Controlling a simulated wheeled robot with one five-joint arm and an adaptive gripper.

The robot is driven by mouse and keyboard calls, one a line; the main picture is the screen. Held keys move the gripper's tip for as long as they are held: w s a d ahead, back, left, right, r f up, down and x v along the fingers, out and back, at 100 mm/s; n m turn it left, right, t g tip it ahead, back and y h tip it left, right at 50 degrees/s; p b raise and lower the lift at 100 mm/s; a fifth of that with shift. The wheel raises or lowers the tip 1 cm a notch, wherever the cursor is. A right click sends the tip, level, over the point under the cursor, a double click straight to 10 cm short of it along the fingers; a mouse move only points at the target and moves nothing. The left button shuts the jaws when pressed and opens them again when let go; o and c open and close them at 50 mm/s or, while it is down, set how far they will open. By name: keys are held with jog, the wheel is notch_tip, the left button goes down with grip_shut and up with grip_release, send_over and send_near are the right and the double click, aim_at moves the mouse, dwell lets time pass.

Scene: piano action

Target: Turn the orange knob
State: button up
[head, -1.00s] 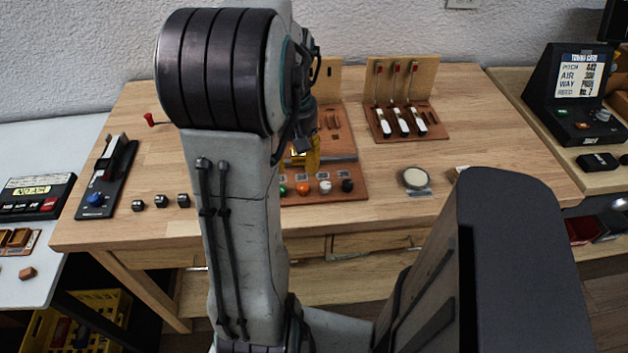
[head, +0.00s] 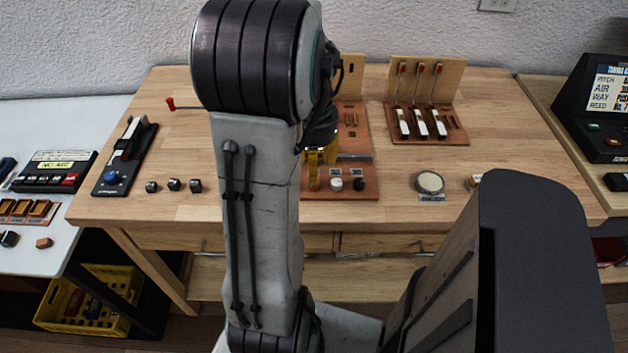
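The orange knob (head: 314,185) is in a row at the front of a wooden board (head: 370,191) on the workbench. It is partly covered by my gripper (head: 317,172). My gripper's yellow fingers point down just above or at the knob; whether they touch it I cannot tell. The arm hides part of the gripper, and the finger gap is too small to judge. A white knob (head: 336,184) and a black knob (head: 359,184) sit to the right of the orange one. The place to its left is behind my arm.
Three white-tipped levers (head: 422,124) stand behind to the right. A round pale disc (head: 430,182) lies right of the board. Bare bench (head: 520,150) lies at the right.

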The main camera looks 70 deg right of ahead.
jog(key=shift+f+b, duration=0.3)
jog(key=shift+f, duration=2.5)
jog(key=shift+o, duration=0.2)
grip_shut()
